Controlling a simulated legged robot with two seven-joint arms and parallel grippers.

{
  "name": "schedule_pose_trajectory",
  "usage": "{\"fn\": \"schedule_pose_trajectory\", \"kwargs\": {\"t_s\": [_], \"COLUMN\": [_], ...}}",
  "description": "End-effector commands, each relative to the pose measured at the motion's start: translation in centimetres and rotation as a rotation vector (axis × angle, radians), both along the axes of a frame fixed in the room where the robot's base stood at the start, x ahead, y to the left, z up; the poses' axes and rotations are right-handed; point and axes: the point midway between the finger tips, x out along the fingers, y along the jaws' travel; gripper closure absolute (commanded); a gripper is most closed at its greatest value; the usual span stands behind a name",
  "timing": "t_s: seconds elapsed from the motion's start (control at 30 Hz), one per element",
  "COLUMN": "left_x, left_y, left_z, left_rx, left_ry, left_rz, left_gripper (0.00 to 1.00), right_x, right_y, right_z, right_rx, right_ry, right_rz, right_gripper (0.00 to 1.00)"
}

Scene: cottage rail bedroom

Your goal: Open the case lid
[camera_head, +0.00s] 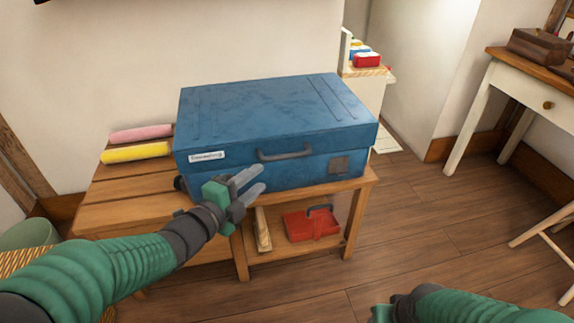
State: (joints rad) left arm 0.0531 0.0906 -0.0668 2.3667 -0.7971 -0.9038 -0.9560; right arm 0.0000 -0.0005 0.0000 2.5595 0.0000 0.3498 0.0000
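A blue case (265,110) lies flat on a wooden bench (130,210). Its lid is shut, with a seam running along the front and side. A grey handle (284,153) is on the front, with a white label to its left and a dark square patch at lower right. My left gripper (262,177) is in front of the case's front face, left of and below the handle. Its two grey fingers are apart with nothing between them; whether they touch the case is unclear. My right gripper (383,313) is only partly in view at the bottom edge; its fingers are hidden.
A pink roll (141,133) and a yellow roll (135,153) lie on the bench left of the case. A red box (311,224) sits on the lower shelf. A wooden desk (500,62) stands at right. Open floor lies right of the bench.

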Motion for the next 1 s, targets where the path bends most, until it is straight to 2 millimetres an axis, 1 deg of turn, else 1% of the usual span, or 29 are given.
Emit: {"fn": "schedule_pose_trajectory", "kwargs": {"t_s": [0.03,0.3,0.4,0.5,0.63,0.87,0.93,1.0], "left_x": [1.2,7.4,9.4,10.8,11.6,11.7,11.7,11.7], "left_y": [-0.7,-3.9,-5.0,-5.6,-6.1,-6.1,-6.1,-6.1], "left_z": [-0.9,-2.0,-2.1,-2.1,-2.0,-1.9,-1.9,-2.0], "left_rx": [0.001,-0.001,-0.002,-0.002,-0.003,-0.002,-0.002,-0.002], "left_ry": [0.000,0.003,0.002,0.003,0.003,0.004,0.004,0.004], "left_rz": [-0.003,0.000,-0.001,0.001,0.002,0.002,0.002,0.002], "left_gripper": [0.64,0.64,0.64,0.64,0.64,0.64,0.70,0.80], "right_x": [0.0,0.0,0.0,0.0,0.0,0.0,0.0,0.0], "right_y": [0.0,0.0,0.0,0.0,0.0,0.0,0.0,0.0], "right_z": [-1.2,-4.2,-4.9,-5.4,-5.6,-5.5,-5.5,-5.5], "right_rx": [0.000,0.000,0.000,0.000,0.000,0.000,0.000,0.000], "right_ry": [0.001,0.001,0.001,0.001,0.001,0.001,0.001,0.001], "right_rz": [0.000,0.000,0.000,0.000,0.000,0.000,0.000,0.000], "right_gripper": [0.48,0.48,0.48,0.48,0.48,0.48,0.48,0.48]}}
